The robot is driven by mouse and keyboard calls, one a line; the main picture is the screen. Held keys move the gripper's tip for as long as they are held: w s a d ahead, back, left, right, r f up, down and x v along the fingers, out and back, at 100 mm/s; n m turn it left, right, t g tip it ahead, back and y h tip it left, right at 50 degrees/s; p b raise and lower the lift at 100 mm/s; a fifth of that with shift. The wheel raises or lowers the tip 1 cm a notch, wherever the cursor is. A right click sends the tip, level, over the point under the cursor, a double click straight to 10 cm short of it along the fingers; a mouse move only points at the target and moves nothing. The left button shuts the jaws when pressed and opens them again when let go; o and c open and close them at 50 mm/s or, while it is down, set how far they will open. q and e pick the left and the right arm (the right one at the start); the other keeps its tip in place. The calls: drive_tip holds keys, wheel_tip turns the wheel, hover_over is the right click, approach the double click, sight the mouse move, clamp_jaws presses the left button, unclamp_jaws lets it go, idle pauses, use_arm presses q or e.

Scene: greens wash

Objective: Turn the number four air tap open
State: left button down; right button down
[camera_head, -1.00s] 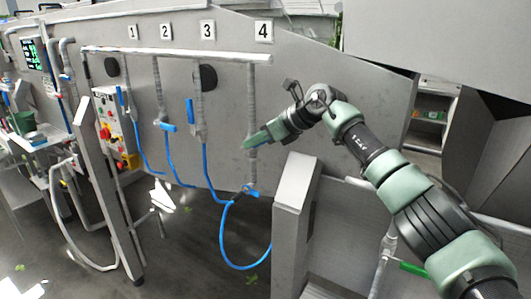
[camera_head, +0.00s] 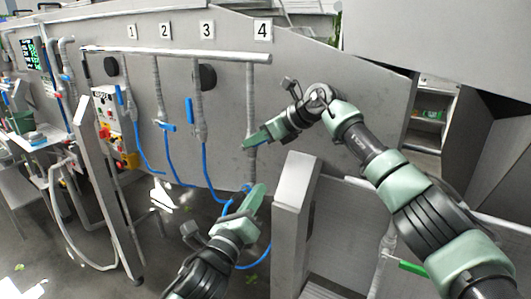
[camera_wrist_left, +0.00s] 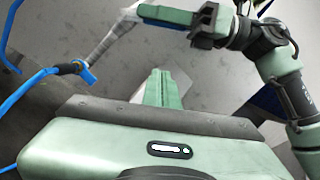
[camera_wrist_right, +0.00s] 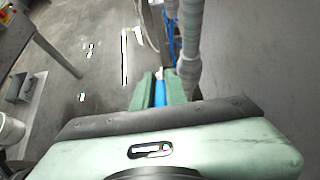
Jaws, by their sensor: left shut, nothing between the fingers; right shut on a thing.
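The number four label (camera_head: 263,30) is above a grey vertical pipe (camera_head: 251,95). My right gripper (camera_head: 252,142) is beside this pipe, shut on a blue lever (camera_wrist_right: 160,93), mostly hidden between its fingers. In the left wrist view my right gripper (camera_wrist_left: 172,15) lies across the pipe. Below it, a blue fitting (camera_wrist_left: 85,72) joins the pipe's lower end to a blue hose (camera_wrist_left: 30,82). My left gripper (camera_head: 256,192) is lower, shut and empty, in front of the hose end; its fingertips (camera_wrist_left: 157,75) are apart from the fitting in the left wrist view.
To the left, other pipes carry blue levers, including the number two tap (camera_head: 167,127) and number three tap (camera_head: 190,110). A grey post (camera_head: 293,210) stands right of my left gripper. A control box (camera_head: 115,125) is farther left.

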use_arm(q)
drive_tip(key=w+d+r, duration=0.2)
drive_tip(key=w+r, duration=0.3)
drive_tip(key=w, duration=0.4)
drive_tip(key=shift+w+d+r, duration=0.4)
drive_tip(key=shift+w+a+r+n, duration=0.15)
drive_tip(key=shift+a+r, duration=0.05)
drive_tip(key=shift+r, duration=0.25)
drive_tip(key=shift+w+a+r+n, duration=0.15)
drive_tip(key=shift+a+r, duration=0.05)
drive_tip(key=shift+r, duration=0.2)
use_arm(e)
drive_tip(key=shift+d, duration=0.1)
drive_tip(key=c, duration=1.4)
unclamp_jaws()
drive_tip(key=shift+f, duration=0.15)
drive_tip(key=shift+c, duration=0.2)
